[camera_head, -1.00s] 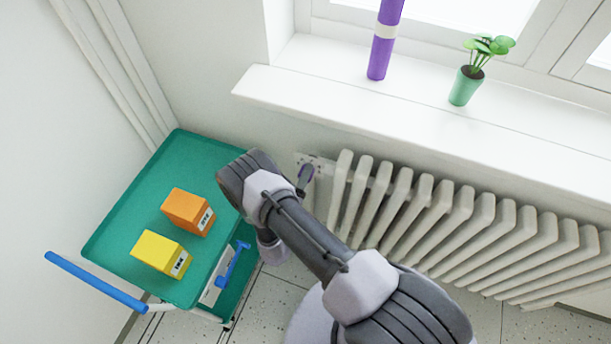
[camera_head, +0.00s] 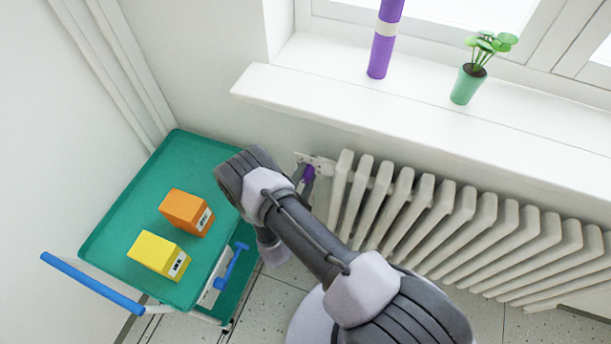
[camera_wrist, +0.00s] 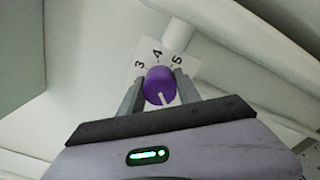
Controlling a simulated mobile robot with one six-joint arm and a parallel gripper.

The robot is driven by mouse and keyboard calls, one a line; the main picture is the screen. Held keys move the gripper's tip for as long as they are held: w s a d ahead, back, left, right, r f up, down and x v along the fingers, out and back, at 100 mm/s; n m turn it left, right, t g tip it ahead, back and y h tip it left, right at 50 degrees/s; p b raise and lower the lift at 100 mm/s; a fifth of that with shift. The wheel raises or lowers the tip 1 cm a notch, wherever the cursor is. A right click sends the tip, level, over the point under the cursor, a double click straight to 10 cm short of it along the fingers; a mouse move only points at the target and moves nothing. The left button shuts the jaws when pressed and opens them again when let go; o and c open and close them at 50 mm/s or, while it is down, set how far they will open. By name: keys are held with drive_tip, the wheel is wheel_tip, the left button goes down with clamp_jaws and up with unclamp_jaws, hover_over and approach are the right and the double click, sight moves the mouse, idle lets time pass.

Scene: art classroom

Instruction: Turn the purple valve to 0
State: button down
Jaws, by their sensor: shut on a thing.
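The purple valve (camera_wrist: 160,86) is a round knob with a white pointer line, in front of a white dial plate (camera_wrist: 158,56) marked 3, 4 and 5. In the wrist view the pointer line faces down, away from these numbers; the rest of the dial is hidden. My gripper (camera_wrist: 158,92) is shut on the valve, one finger on each side. In the head view the valve (camera_head: 309,173) shows at the left end of the radiator, partly hidden by my gripper (camera_head: 304,182).
The white radiator (camera_head: 455,215) is right of the valve, below the windowsill (camera_head: 420,110) with a purple tube (camera_head: 383,50) and a potted plant (camera_head: 467,85). A green cart (camera_head: 150,185) with an orange box (camera_head: 187,212) and a yellow box (camera_head: 158,255) stands left of my arm.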

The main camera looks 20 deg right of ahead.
drive_tip(key=shift+n, duration=0.6)
drive_tip(key=c, duration=0.9)
unclamp_jaws()
drive_tip(key=shift+o, duration=0.2)
drive_tip(key=p+v, duration=0.4)
drive_tip(key=v, duration=1.3)
drive_tip(key=shift+s+a, duration=0.15)
drive_tip(key=shift+s, duration=0.05)
drive_tip(key=shift+r, duration=0.15)
